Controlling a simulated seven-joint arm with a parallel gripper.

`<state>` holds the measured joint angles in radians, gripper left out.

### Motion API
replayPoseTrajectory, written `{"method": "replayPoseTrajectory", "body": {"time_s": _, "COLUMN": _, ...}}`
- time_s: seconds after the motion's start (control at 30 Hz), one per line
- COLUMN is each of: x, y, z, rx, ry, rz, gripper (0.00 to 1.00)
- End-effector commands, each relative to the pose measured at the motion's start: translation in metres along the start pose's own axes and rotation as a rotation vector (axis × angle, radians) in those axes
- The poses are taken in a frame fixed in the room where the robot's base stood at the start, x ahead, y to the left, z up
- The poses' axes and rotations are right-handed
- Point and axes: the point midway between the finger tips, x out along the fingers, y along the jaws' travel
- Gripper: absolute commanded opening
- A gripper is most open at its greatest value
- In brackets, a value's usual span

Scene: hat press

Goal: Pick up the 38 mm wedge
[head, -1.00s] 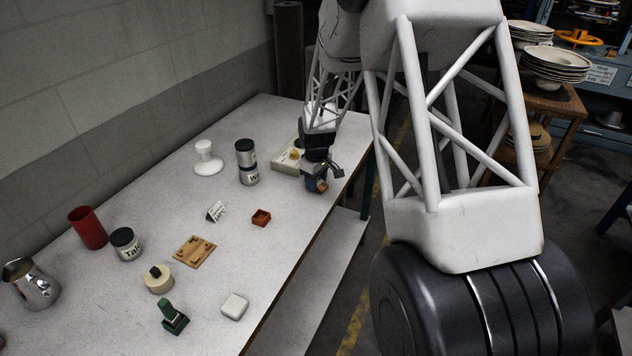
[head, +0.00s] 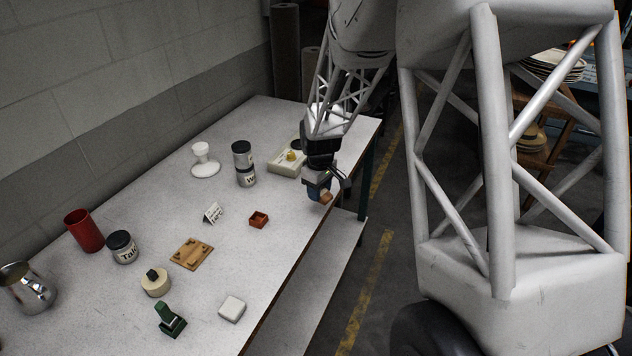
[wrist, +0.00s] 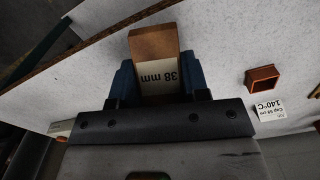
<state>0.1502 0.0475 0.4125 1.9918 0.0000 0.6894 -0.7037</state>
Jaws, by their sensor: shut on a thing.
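The 38 mm wedge (wrist: 154,46) is a brown wooden block with a pale label reading "38 mm". My gripper (wrist: 160,82) is shut on it, with a blue finger on each side of the block in the wrist view. In the head view my gripper (head: 320,187) is over the right edge of the bench, and the wedge (head: 326,198) shows as a small orange-brown end below the fingers. I cannot tell whether the wedge touches the bench top. The wedge's near end is hidden by the gripper.
The pale bench (head: 225,228) has a front edge close to my gripper. A cream box (head: 285,165) is behind it; a red-brown tray (head: 258,220) and a white sign card (head: 212,212) are to the left. The bench's middle has free room.

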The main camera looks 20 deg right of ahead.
Motion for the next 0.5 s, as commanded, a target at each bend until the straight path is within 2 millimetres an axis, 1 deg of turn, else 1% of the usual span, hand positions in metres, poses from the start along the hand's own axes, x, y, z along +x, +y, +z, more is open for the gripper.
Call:
{"method": "replayPoseTrajectory", "body": {"time_s": 0.03, "x": -0.002, "y": -0.006, "z": 0.007, "rx": 0.000, "ry": 0.001, "rz": 0.000, "gripper": 0.19}}
{"method": "replayPoseTrajectory", "body": {"time_s": 0.2, "x": -0.003, "y": -0.021, "z": 0.025, "rx": 0.000, "ry": 0.000, "rz": 0.000, "gripper": 0.19}}
{"method": "replayPoseTrajectory", "body": {"time_s": 0.4, "x": -0.005, "y": -0.035, "z": 0.042, "rx": 0.000, "ry": -0.001, "rz": -0.001, "gripper": 0.19}}
{"method": "replayPoseTrajectory", "body": {"time_s": 0.5, "x": -0.006, "y": -0.039, "z": 0.046, "rx": 0.000, "ry": 0.000, "rz": 0.000, "gripper": 0.19}}
